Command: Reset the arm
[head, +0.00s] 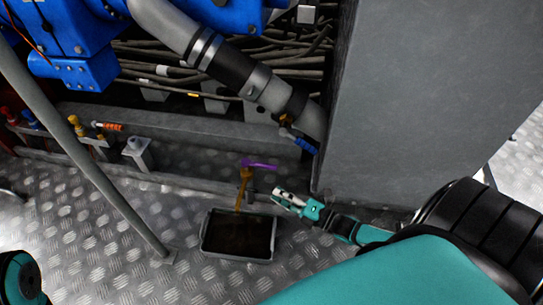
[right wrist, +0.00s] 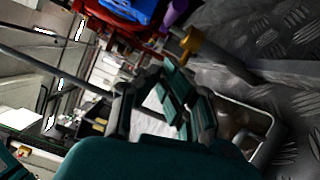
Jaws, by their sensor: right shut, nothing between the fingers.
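My right gripper (head: 285,199) reaches in from the lower right of the head view. It is shut and empty, just right of a brass tap with a purple lever (head: 260,165). Brown liquid runs from the tap into a dark rectangular drip tray (head: 236,256) on the floor. In the right wrist view my right gripper (right wrist: 175,85) fills the middle, with the purple lever (right wrist: 175,14) and the brass tap body (right wrist: 191,42) beyond it. The tray's rim (right wrist: 268,120) shows behind the fingers at right.
A large grey panel (head: 420,100) stands close to the right arm. A diagonal grey pole (head: 95,175) meets the tread-plate floor (head: 100,250) at left. Blue machinery (head: 85,70), a thick hose (head: 235,70) and smaller valves (head: 75,125) lie behind. Floor around the tray is clear.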

